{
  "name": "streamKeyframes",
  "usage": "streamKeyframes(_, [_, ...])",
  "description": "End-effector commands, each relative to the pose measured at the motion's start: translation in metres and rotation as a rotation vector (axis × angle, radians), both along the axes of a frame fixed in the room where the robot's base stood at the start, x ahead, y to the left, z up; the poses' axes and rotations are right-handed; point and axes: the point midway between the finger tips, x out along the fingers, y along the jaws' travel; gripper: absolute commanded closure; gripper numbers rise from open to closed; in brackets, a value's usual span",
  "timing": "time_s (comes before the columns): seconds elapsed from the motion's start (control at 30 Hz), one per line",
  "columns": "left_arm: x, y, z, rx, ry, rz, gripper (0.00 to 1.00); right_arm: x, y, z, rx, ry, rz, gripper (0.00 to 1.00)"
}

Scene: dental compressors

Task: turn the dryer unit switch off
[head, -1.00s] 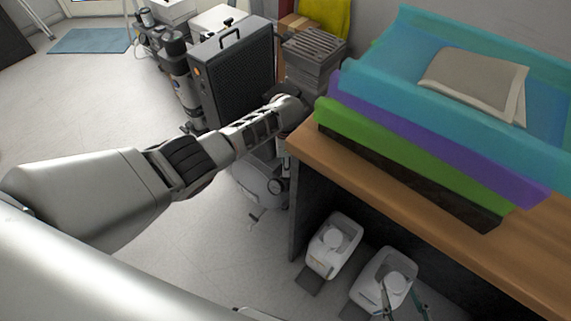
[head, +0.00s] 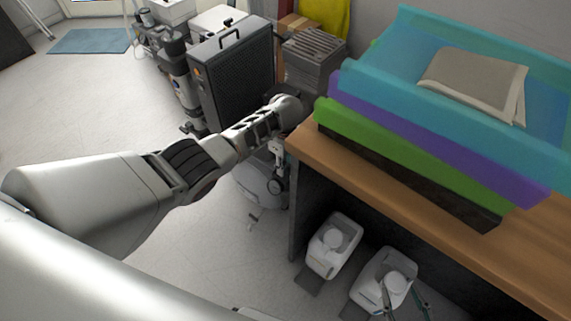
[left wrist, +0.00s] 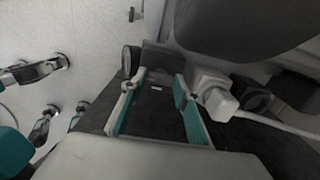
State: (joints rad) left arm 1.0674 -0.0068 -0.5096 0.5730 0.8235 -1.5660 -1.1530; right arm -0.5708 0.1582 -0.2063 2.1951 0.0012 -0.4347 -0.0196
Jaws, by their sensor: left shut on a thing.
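The dark grilled cabinet (head: 236,85) at the back has an orange spot on its left edge; I cannot tell if it is the dryer unit. My left gripper (head: 278,152) is low beside the bench end, by a pale rounded tank (head: 256,186), partly hidden by my arm. In the left wrist view my left gripper (left wrist: 156,87) has its teal-lined fingers shut on a dark block (left wrist: 155,112) with a small white mark. No switch position is readable.
A round gauge (left wrist: 131,59) and a white plug with a cable (left wrist: 217,98) sit close to the left fingers. The wooden bench (head: 410,190) holds coloured folded stacks. Open floor (head: 100,110) lies left.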

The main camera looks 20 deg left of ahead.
Motion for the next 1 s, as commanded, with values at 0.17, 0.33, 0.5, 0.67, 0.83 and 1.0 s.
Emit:
streamKeyframes(0.17, [-0.0028,-0.0008,-0.0034,-0.001,0.006,-0.031,0.91,-0.005,0.0003,-0.003,0.001,0.01,0.001,0.6])
streamKeyframes(0.33, [-0.0029,-0.0008,-0.0034,-0.001,0.006,-0.039,0.91,-0.0051,0.0005,-0.003,0.001,0.01,0.0,0.6])
streamKeyframes(0.5, [-0.0029,-0.0009,-0.0034,-0.001,0.006,-0.039,0.91,-0.0035,0.0006,-0.0022,0.001,0.007,0.0,0.6])
streamKeyframes(0.67, [-0.0029,-0.0009,-0.0034,-0.001,0.006,-0.039,0.53,-0.0003,0.0007,-0.0006,0.001,0.001,0.0,0.6])
streamKeyframes(0.83, [-0.0017,-0.0006,-0.002,-0.001,0.003,-0.038,0.53,0.0028,0.0007,0.0013,0.002,-0.006,0.0,0.6])
streamKeyframes(1.0, [-0.0009,-0.0003,-0.0007,-0.001,0.001,-0.037,0.53,0.001,0.0,0.0004,0.001,-0.001,-0.003,0.6])
